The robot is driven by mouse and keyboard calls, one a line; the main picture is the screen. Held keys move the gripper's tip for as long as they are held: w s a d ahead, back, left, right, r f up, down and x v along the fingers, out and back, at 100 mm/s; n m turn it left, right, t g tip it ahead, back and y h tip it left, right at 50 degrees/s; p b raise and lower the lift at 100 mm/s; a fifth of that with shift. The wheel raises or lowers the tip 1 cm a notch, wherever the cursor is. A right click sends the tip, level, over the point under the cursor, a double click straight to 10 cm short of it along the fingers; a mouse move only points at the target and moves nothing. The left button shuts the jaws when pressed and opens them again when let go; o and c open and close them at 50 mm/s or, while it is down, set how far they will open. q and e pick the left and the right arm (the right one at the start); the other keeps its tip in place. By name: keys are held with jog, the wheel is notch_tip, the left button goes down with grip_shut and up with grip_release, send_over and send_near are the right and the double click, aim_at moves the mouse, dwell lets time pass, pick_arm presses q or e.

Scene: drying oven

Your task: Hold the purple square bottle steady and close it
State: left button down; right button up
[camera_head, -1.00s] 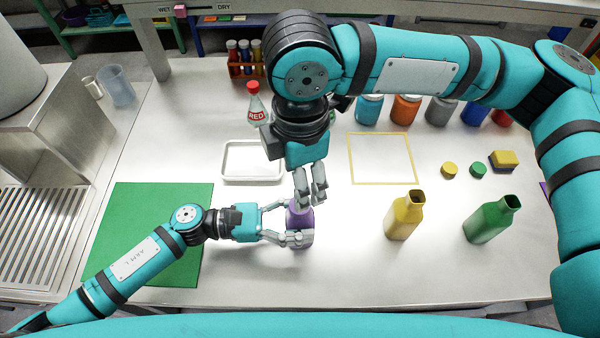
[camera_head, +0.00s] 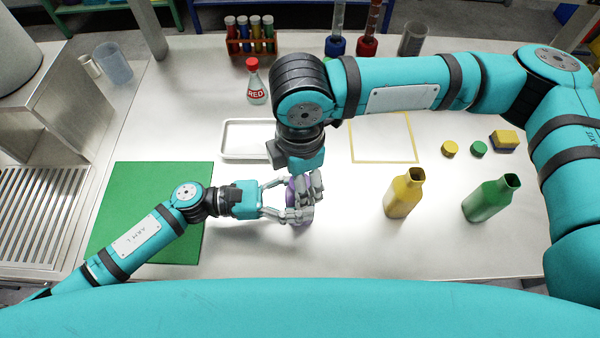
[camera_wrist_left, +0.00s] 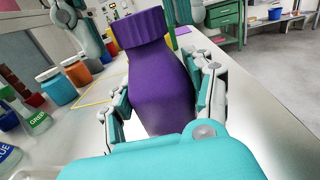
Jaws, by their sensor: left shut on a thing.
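The purple square bottle (camera_wrist_left: 160,85) stands upright in the left wrist view, with a wide ribbed purple cap (camera_wrist_left: 140,27) on its top. In the head view the bottle (camera_head: 292,214) is mostly hidden by fingers. My left gripper (camera_head: 284,214) comes from the left and is shut on the bottle's body; its fingers flank it in the left wrist view (camera_wrist_left: 160,100). My right gripper (camera_head: 304,190) is above, at the bottle's top, with its fingers spread apart. Whether they touch the cap is hidden.
An open yellow bottle (camera_head: 404,194) and an open green bottle (camera_head: 489,200) stand to the right. Behind are a white tray (camera_head: 230,154), a red-capped bottle (camera_head: 256,85), a yellow square outline (camera_head: 412,137) and loose caps (camera_head: 449,149). A green mat (camera_head: 135,235) lies left.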

grip_shut()
jog(key=shift+o, duration=0.7)
grip_release()
jog(key=shift+r, duration=0.15)
notch_tip(320, 180, up, 12)
pick_arm(q)
jog(key=shift+c, duration=2)
grip_release()
jog(key=shift+a, duration=0.1)
